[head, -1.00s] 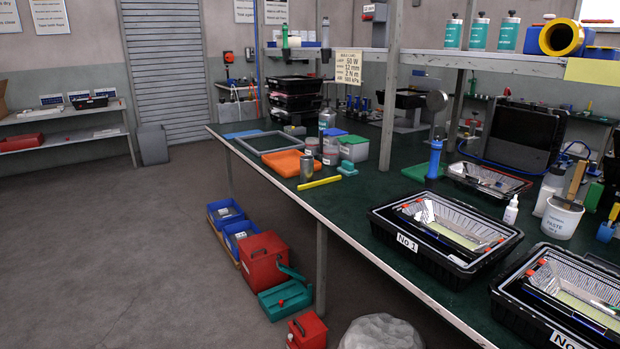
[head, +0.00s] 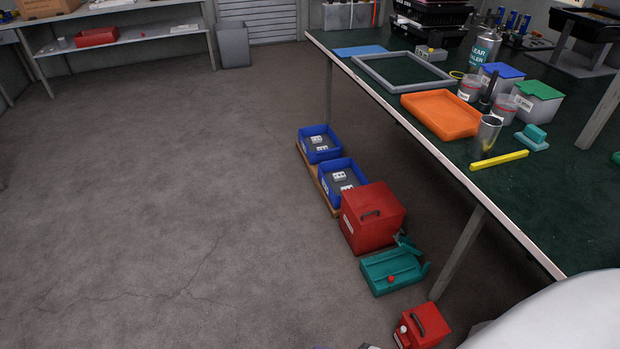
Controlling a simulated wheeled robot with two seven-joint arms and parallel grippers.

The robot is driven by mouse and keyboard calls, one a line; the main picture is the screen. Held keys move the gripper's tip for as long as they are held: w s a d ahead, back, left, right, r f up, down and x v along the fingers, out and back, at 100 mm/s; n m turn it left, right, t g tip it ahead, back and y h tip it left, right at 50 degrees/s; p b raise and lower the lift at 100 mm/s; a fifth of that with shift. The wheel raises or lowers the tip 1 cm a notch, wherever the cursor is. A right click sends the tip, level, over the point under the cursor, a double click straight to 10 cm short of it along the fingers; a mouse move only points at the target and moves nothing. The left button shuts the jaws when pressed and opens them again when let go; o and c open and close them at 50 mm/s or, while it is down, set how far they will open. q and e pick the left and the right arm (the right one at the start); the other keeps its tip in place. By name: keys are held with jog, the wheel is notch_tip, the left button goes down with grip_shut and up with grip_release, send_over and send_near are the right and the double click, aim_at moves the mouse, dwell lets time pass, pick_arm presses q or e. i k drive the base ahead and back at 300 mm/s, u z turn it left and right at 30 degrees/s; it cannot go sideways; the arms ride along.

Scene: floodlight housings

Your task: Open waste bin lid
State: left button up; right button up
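A smaller red box (head: 422,326) with a dark handle on top stands nearer, at the bottom edge, and also looks closed. A grey open-looking bin (head: 233,45) stands at the back by the shutter. I cannot tell for sure which of these is the waste bin, as the labels are too small to read. Neither of my grippers shows in the head view.
A teal case (head: 392,272) lies between the red boxes. Two blue crates (head: 341,180) with small white items stand behind on a wooden board. The workbench (head: 580,215) and its leg (head: 459,253) border them on the right. The floor (head: 170,200) to the left is clear.

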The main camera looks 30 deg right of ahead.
aim_at(370, 203)
jog(key=z, duration=0.1)
jog(key=i, duration=2.3)
jog(key=z, duration=1.7)
jog(key=i, duration=1.05)
jog(key=z, duration=1.05)
